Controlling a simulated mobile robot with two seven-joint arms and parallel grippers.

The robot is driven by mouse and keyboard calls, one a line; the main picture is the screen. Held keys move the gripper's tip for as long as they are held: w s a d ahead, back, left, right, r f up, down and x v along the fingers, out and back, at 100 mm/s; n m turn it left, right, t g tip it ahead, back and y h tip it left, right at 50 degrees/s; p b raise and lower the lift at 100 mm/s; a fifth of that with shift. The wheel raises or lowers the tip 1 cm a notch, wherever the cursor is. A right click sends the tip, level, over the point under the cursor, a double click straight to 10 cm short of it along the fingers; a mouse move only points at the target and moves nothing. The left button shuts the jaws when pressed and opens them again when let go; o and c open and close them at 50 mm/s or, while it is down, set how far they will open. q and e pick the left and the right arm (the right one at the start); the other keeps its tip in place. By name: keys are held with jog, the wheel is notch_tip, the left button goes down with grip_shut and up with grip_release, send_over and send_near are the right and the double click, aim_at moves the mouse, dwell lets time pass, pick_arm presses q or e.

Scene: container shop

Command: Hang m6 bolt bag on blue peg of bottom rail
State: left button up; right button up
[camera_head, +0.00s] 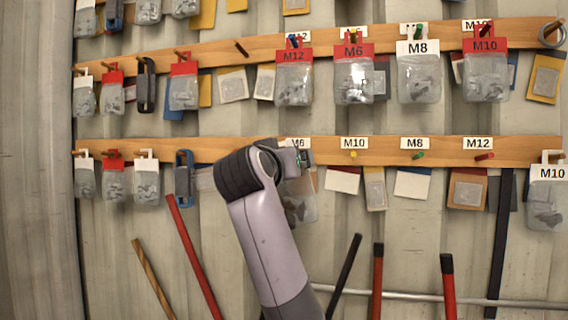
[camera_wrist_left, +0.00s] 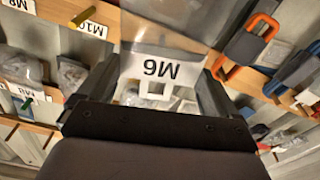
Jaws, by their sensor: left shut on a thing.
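My left gripper (camera_head: 296,160) is in front of the bottom rail (camera_head: 385,151), at the white M6 label (camera_head: 297,143). It is shut on the m6 bolt bag, whose white header card (camera_wrist_left: 160,68) reads M6 upside down between the black fingers in the left wrist view. The clear pouch (camera_head: 302,205) hangs below the gripper in the head view, partly hidden by my forearm. The blue peg of the bottom rail is hidden behind my gripper. I cannot tell whether the header's hole is around it. My right gripper is not in view.
Yellow (camera_head: 353,154), green (camera_head: 419,155) and red (camera_head: 484,156) pegs to the right are empty. A white M10 bag (camera_head: 547,198) hangs at the far right. The top rail (camera_head: 225,53) holds several bags, including a red M6 bag (camera_head: 354,75). Long-handled tools lean below.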

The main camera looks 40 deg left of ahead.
pick_arm(q)
jog(key=f+p+x, duration=0.1)
jog(key=p+x, duration=0.1)
jog(key=x, duration=0.8)
dwell(0.9)
jog(key=shift+f, duration=0.15)
dwell(0.4)
